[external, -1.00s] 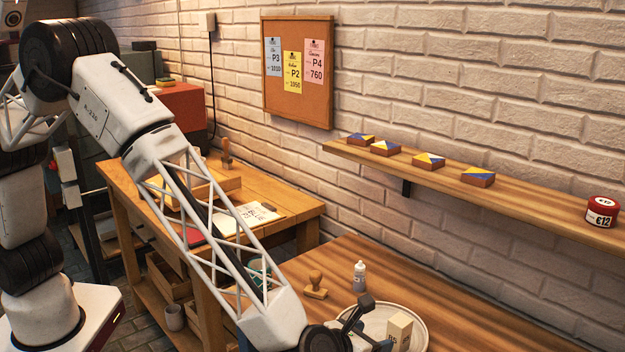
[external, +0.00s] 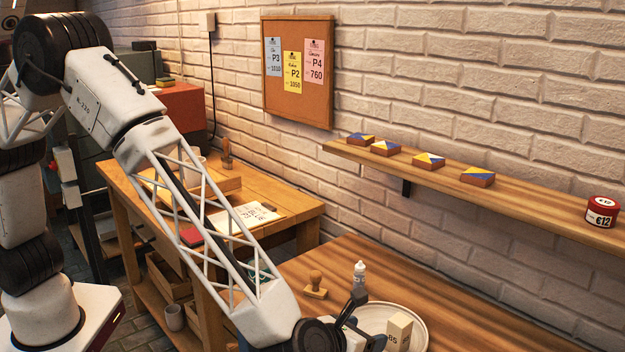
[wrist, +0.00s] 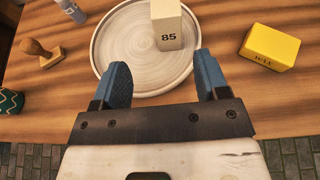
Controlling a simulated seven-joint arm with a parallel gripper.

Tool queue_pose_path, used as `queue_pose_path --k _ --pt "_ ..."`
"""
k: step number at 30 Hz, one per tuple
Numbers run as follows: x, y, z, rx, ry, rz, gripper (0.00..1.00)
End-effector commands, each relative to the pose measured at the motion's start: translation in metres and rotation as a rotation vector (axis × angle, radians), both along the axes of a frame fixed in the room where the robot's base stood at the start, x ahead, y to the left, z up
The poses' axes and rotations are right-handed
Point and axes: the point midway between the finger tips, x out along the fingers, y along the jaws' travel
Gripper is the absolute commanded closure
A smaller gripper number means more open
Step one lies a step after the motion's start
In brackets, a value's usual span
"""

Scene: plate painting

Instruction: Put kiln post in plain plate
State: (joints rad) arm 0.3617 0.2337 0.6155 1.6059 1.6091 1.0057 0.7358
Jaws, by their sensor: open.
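The kiln post is a cream block marked 85 (wrist: 168,32). It stands upright on the plain plate (wrist: 115,55), a pale round plate with a raised rim. In the external view the post (external: 399,331) and the plate (external: 421,318) show at the bottom, right of my wrist. My gripper (wrist: 160,70) is open with nothing between its blue fingers. Its fingertips are over the plate's near edge, on the near side of the post and apart from it. In the external view the fingers are mostly out of frame.
A yellow block (wrist: 270,47) lies right of the plate. A wooden stamp (wrist: 40,54) and a small bottle (external: 359,274) stand left of it. A dark patterned cup (wrist: 9,101) is at the far left. A wall shelf (external: 480,193) runs above the table.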

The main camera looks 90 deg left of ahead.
Motion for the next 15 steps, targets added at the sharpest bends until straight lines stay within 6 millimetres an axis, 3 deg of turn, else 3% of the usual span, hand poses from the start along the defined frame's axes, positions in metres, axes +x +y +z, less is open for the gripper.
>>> queue_pose_path --k 8,15 --pt "-0.036 0.04 0.048 -0.139 -0.052 0.157 0.32" --pt "-0.094 0.086 0.1 -0.324 -0.124 0.369 0.32"
